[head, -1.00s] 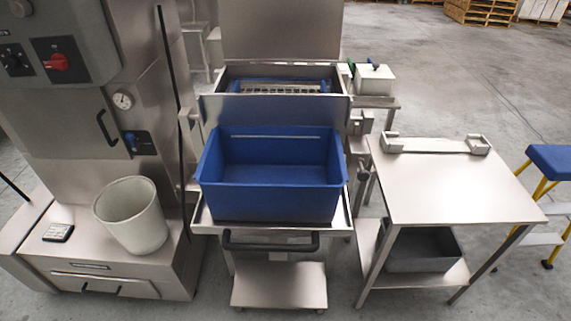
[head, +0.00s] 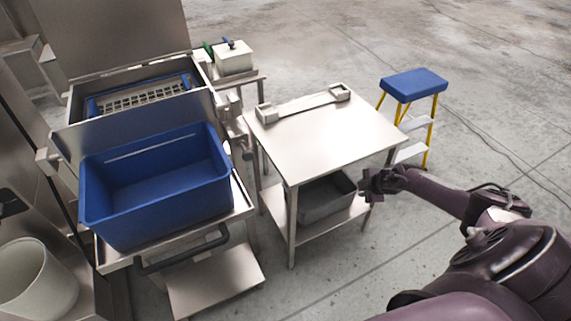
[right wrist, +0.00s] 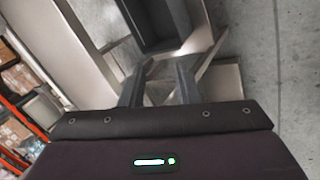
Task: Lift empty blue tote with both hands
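The blue tote (head: 165,215) is an open, empty box on the tray top of a steel cart (head: 243,200), at the left of the head view. My right gripper (head: 372,186) is well to the right of the tote, beside the steel table's right leg. In the right wrist view the two fingers of my right gripper (right wrist: 158,80) stand apart with nothing between them, so it is open. The tote does not show in the right wrist view. My left gripper is in neither current view.
A steel table (head: 325,135) stands right of the cart, with a grey bin (head: 325,205) on its lower shelf. A blue-topped step stool (head: 413,84) is behind it. A pale bucket (head: 35,280) is at lower left. Open floor lies at the right.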

